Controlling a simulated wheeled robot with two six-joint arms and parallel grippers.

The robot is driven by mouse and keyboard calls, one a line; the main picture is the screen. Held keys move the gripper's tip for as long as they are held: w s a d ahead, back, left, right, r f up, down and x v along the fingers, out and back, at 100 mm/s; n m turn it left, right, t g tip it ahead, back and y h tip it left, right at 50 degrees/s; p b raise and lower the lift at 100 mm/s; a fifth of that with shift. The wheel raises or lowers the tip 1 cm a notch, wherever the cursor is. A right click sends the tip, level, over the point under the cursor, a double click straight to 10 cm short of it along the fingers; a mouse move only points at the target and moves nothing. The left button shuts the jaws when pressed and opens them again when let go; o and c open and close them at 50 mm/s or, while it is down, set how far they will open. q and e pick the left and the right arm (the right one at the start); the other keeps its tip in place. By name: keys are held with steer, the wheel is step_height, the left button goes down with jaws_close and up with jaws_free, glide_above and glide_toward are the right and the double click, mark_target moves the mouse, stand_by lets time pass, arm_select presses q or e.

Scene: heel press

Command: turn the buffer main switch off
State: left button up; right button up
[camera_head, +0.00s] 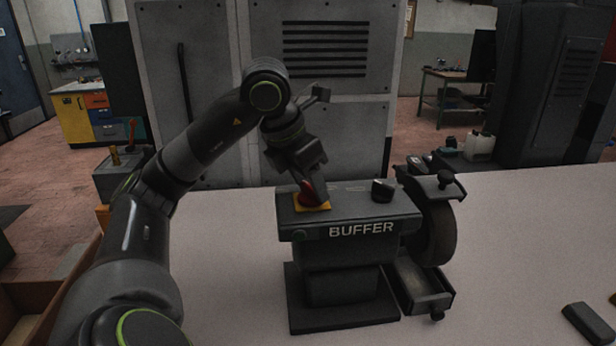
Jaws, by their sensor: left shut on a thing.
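The buffer (345,262) is a dark machine labelled BUFFER, standing on the pale bench with a round wheel (436,232) on its right side. Its main switch (308,193) is a red knob on a yellow plate (325,206) at the top left of the housing. My left gripper (307,184) reaches down from above and is shut on the red knob, hiding part of it. A black knob (382,190) sits further right on the housing top. My right gripper is not in view.
A small tray (422,290) sits under the wheel. A dark block (588,322) lies at the bench's right front. A grey cabinet (345,130) stands behind the bench.

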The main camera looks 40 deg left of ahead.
arm_select(q)
steer(key=n+p, duration=0.2)
steer(key=p, duration=0.1)
steer(key=shift+r+y, duration=0.3)
steer(key=shift+y, duration=0.1)
steer(key=shift+f+n+y+p, duration=0.2)
steer(key=shift+n+y+p, duration=0.1)
steer(key=shift+n+p, duration=0.7)
steer(key=o, duration=1)
steer(key=p+v, duration=0.6)
steer(key=v, duration=1.1)
steer(key=shift+s+r, duration=0.1)
